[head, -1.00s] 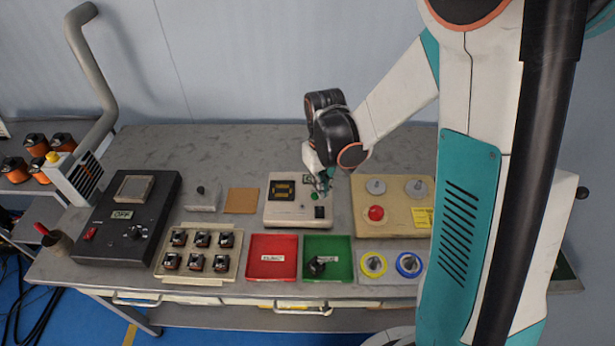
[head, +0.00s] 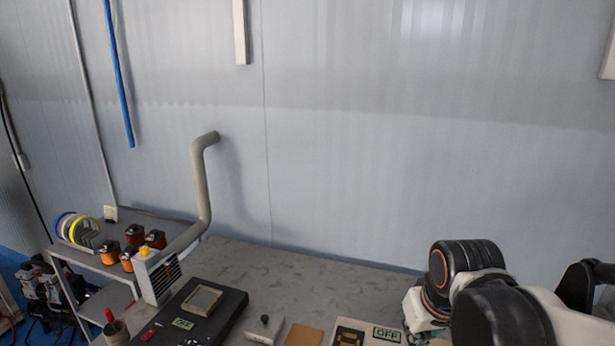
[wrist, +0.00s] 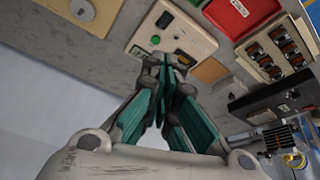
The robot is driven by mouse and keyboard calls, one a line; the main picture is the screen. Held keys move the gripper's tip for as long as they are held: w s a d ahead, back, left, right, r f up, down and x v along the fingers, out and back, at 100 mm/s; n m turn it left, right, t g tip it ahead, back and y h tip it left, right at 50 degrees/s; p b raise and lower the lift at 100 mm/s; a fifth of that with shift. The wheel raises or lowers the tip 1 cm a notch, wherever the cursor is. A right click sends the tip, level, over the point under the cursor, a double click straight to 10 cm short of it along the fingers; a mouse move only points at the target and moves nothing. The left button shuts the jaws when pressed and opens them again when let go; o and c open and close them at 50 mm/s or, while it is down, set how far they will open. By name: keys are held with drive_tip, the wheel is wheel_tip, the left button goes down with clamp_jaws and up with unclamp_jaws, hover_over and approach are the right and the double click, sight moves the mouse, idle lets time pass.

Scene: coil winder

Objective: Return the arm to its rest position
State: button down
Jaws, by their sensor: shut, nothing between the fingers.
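My gripper (wrist: 165,68) shows in the wrist view with its teal-padded fingers together and nothing between them. Its tips lie in front of the cream tester box (wrist: 172,28) with a dark display, and they look apart from it, though the exact gap is hard to tell. In the head view my arm is at the lower right, its black wrist joint (head: 465,268) above the bench's right part. The fingertips are out of sight in the head view. The tester's top edge (head: 368,328) shows at the bottom of that view.
The grey bench (head: 280,268) is bare toward the back wall. A black control box (head: 195,312), a grey fume pipe (head: 203,185) and a side shelf with orange coils (head: 110,254) stand at left. The wrist view shows the red tray (wrist: 240,14) and the coil rack (wrist: 275,50).

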drive_tip(key=s+r+m+t, duration=0.1)
drive_tip(key=s+r+t, duration=0.2)
drive_tip(key=s, duration=0.4)
drive_tip(key=shift+s+r+b, duration=0.15)
drive_tip(key=shift+s+b, duration=0.1)
drive_tip(key=shift+b, duration=0.15)
idle(0.6)
